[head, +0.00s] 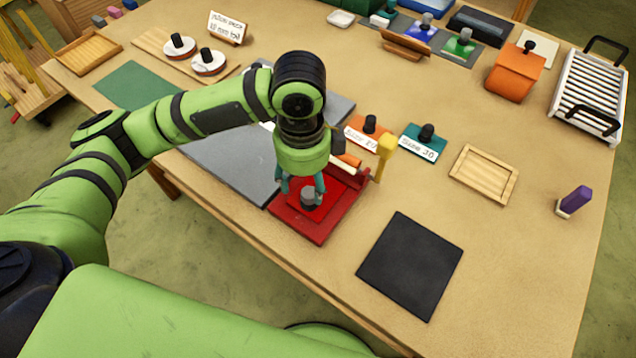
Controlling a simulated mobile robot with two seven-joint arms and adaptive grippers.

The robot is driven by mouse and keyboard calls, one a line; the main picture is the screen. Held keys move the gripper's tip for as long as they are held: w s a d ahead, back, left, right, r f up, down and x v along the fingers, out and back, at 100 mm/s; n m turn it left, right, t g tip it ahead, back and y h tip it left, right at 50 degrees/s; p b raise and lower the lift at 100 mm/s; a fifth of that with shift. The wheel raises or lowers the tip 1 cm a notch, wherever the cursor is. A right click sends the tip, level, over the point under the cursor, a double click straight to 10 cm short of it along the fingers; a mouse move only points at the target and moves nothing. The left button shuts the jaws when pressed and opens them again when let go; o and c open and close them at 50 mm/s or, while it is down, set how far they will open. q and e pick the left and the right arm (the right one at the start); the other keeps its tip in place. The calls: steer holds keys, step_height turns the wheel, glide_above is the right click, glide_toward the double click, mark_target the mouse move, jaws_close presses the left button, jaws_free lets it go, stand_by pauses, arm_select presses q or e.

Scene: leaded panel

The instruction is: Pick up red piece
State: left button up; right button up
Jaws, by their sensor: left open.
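The red piece (326,207) lies flat on a larger red base (299,226) near the table's front edge. A grey knob (309,199) stands up from the red piece. My left gripper (302,188) points down over it, with its teal fingers open and spread at the knob. I cannot tell whether the fingers touch the knob. The gripper and wrist hide the back part of the red piece. My right gripper is not in view.
A yellow-headed upright tool (385,152) stands close on the right. Behind are an orange piece (369,133) and a teal piece (424,144) with black knobs. A grey board (225,160) lies left. A black mat (410,265) lies at front right, bare.

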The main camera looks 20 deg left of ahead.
mark_target(310, 192)
arm_select(q)
steer(key=f, duration=0.2)
steer(key=d+f+p, duration=0.1)
steer(key=shift+s+f, duration=0.3)
steer(key=shift+w+f, duration=0.2)
steer(key=shift+f, duration=0.45)
steer(key=shift+a, duration=0.1)
steer(key=c, duration=1.1)
jaws_close()
steer(key=shift+r, duration=0.55)
step_height(310, 192, up, 2)
steer(key=shift+r+b, duration=0.15)
steer(key=shift+b, duration=0.4)
steer(key=s+d+b, duration=0.1)
steer(key=s+d, duration=0.1)
steer(key=d, duration=0.3)
steer(key=s+d+b, duration=0.1)
steer(key=s+d, duration=0.1)
steer(key=d, duration=0.4)
steer(key=s+d+b, duration=0.1)
steer(key=s+d, duration=0.1)
steer(key=d, duration=0.4)
steer(key=shift+s+r+b, duration=0.1)
steer(key=shift+r+b, duration=0.05)
steer(key=shift+b, duration=0.15)
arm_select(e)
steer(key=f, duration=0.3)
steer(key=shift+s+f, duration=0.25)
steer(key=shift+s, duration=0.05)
